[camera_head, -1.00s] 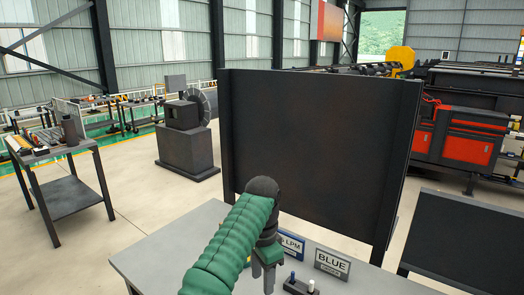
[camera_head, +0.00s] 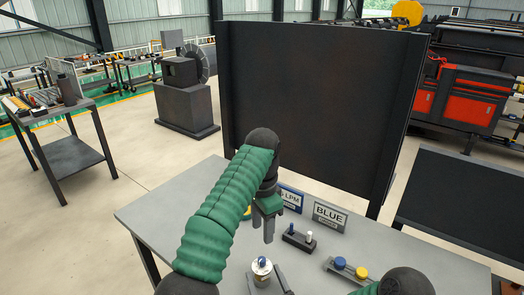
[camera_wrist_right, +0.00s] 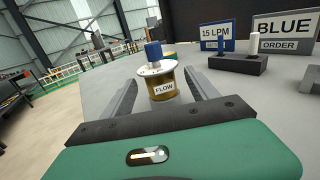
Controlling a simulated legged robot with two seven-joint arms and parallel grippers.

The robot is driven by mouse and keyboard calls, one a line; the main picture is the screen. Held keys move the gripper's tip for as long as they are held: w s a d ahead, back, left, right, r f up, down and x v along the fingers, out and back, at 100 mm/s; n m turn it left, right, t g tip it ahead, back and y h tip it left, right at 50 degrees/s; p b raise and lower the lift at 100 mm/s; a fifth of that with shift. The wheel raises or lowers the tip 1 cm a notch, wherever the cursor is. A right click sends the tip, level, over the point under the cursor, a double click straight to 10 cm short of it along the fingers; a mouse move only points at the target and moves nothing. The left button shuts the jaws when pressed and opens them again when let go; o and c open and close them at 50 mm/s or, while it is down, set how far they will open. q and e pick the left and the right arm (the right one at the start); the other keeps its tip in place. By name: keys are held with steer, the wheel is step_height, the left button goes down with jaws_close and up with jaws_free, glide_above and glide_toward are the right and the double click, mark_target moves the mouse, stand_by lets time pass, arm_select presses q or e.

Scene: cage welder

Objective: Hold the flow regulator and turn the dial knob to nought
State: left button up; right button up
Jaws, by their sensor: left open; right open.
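The flow regulator (camera_head: 262,270) stands upright on the grey table, below my left gripper in the head view. In the right wrist view it is a brass cylinder (camera_wrist_right: 163,88) labelled FLOW, with a pale dial top and a blue dial knob (camera_wrist_right: 153,52). The dial's markings are too small to read. My right gripper (camera_wrist_right: 160,84) is open, low over the table, one finger on each side of the regulator, with visible gaps. My left gripper (camera_head: 262,232) is open and empty, pointing down above the table, behind the regulator.
A blue 15 LPM sign (camera_head: 291,198) and a grey BLUE ORDER sign (camera_head: 329,216) stand behind. A dark block (camera_head: 299,240) with blue and white pegs stands right of my left gripper. Farther right is a grey holder (camera_head: 349,271) with blue and yellow knobs. A dark panel rises behind the table.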

steer(key=shift+s+d, duration=0.2)
steer(key=shift+s, duration=0.45)
steer(key=o, duration=0.5)
steer(key=shift+o, duration=0.2)
